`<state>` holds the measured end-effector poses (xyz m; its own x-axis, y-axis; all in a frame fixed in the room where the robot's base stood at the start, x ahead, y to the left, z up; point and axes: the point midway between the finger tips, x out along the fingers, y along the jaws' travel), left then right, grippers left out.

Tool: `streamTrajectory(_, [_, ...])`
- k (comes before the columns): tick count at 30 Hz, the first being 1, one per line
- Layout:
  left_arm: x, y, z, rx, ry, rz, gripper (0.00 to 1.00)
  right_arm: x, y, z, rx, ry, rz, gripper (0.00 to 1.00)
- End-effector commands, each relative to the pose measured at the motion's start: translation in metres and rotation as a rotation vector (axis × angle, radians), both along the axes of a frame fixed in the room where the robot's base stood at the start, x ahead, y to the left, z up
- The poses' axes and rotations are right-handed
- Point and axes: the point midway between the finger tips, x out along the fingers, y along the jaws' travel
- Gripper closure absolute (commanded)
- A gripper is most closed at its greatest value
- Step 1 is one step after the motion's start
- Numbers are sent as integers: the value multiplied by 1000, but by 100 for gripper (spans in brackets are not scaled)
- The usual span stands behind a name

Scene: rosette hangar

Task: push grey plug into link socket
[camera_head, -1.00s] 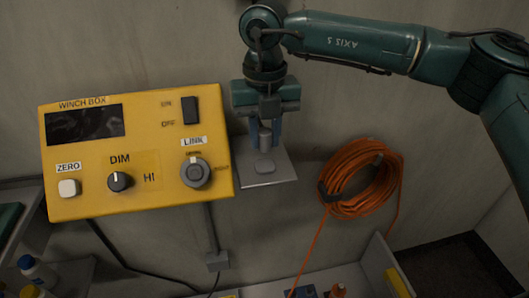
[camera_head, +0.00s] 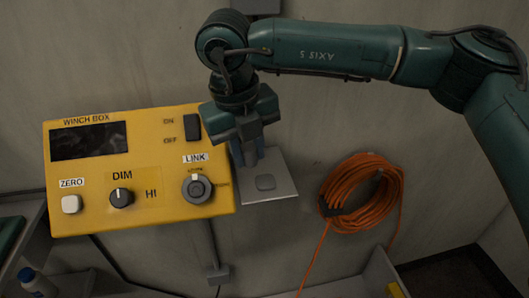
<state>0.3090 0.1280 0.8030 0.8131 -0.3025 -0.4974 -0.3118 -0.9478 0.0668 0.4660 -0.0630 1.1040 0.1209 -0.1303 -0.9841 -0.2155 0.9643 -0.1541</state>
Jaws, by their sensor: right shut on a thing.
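The link socket (camera_head: 197,189) is a round grey ring with a dark centre on the lower right of the yellow winch box (camera_head: 150,205), below the LINK label. My right gripper (camera_head: 249,158) is shut, fingers down, just right of the box and above and right of the socket, apart from it. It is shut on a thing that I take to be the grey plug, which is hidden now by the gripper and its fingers. My left gripper is not in view.
A coiled orange cable (camera_head: 362,190) hangs on the wall further right. The box also has a black knob (camera_head: 121,197), a white button (camera_head: 71,204) and a switch (camera_head: 193,127).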

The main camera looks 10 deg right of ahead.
Motion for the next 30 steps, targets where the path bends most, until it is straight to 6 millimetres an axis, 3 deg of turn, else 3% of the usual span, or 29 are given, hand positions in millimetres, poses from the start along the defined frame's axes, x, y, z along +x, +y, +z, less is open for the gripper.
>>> streamTrajectory(1, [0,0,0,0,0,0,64,-16,19,5,-64,-65,121,100])
streamTrajectory(6, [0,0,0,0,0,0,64,-58,59,17,-217,-313,456,100])
streamTrajectory(15, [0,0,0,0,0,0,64,-106,91,26,-272,-595,761,100])
streamTrajectory(20, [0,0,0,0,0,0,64,-108,94,24,-270,-624,789,100])
streamTrajectory(30, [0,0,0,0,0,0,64,-86,93,4,-270,-620,784,100])
